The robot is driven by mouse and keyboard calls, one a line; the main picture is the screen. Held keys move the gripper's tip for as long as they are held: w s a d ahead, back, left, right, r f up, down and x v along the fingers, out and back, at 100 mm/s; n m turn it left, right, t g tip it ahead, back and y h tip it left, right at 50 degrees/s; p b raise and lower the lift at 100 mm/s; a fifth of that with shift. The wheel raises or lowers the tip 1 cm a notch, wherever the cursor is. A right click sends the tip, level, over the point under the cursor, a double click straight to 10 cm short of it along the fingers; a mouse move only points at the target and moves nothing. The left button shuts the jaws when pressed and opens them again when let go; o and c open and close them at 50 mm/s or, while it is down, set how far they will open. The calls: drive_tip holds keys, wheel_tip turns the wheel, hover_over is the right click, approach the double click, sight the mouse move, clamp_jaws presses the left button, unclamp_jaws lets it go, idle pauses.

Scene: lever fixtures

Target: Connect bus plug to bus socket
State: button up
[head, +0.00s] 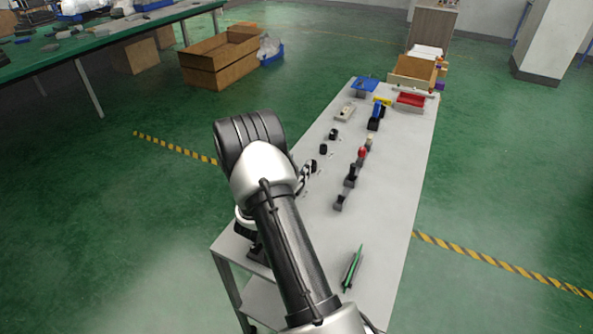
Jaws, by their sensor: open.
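I cannot tell for sure which parts are the bus plug and the bus socket; they are small at this distance. A green and black strip-like part (352,268) lies near the front of the grey bench (383,222). Small black parts (333,134) and (323,149) sit in a row along the bench's left side, by a light grey block (345,112). My gripper (258,254) shows only partly, dark, low at the bench's left edge and behind my arm. It is open, and I see nothing held in it.
A row of upright fixtures runs along the bench: a blue and black one (376,117), a red-knobbed one (362,153) and black ones (350,177). A red bin (410,101) and a cardboard box (413,72) stand at the far end. The front right is clear.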

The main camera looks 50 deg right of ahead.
wheel_tip(320, 180, up, 9)
drive_tip(key=shift+f, duration=0.1)
idle(0.3)
drive_tip(key=shift+c, duration=0.4)
